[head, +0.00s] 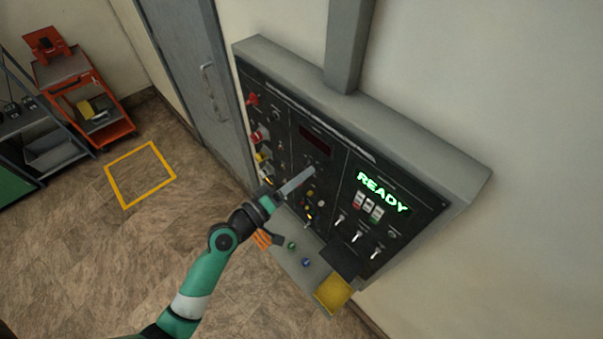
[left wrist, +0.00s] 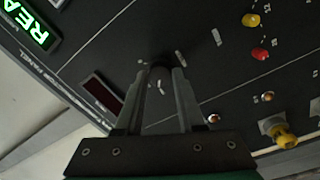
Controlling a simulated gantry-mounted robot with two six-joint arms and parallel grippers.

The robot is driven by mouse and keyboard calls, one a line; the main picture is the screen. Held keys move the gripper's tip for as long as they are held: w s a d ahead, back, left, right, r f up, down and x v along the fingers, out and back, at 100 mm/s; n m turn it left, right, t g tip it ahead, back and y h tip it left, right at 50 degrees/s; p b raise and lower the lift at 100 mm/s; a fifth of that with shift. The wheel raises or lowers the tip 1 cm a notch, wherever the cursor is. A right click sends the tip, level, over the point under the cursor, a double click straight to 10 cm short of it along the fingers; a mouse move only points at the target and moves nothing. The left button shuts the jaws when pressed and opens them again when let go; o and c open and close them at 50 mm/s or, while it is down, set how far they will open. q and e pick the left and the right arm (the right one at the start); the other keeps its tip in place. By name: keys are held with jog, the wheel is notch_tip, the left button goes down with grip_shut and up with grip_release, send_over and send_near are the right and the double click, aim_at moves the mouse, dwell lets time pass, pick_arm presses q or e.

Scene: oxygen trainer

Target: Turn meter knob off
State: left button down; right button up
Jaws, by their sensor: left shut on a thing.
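The black control panel (head: 290,125) hangs on the wall, and a dark red meter display (head: 315,145) is set in its middle section. My left gripper (head: 311,172) reaches the panel just below this display. In the left wrist view, its two fingers (left wrist: 161,76) are shut on a small dark knob (left wrist: 160,72) beside the display (left wrist: 102,92). The fingers hide most of the knob, and I cannot read its pointer. In the head view the knob is hidden at the fingertips. My right gripper is not in view.
A lit green READY display (head: 382,192) and several toggle switches are on the panel's right. Red and yellow buttons (left wrist: 259,54) sit near the gripper. A ledge (head: 290,262) with a yellow pad (head: 333,293) juts out below. An orange cart (head: 85,95) stands far left.

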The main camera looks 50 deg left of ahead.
pick_arm(q)
jog(key=shift+n+p, duration=0.3)
jog(key=shift+n, duration=0.7)
jog(key=c, duration=0.5)
grip_release()
jog(key=s+b, duration=0.1)
jog(key=s, duration=0.3)
jog(key=s+b, duration=0.1)
jog(key=s, duration=0.2)
jog(key=s+b, duration=0.1)
jog(key=s, duration=0.3)
jog(key=shift+s+f, duration=0.25)
jog(key=shift+s, duration=0.05)
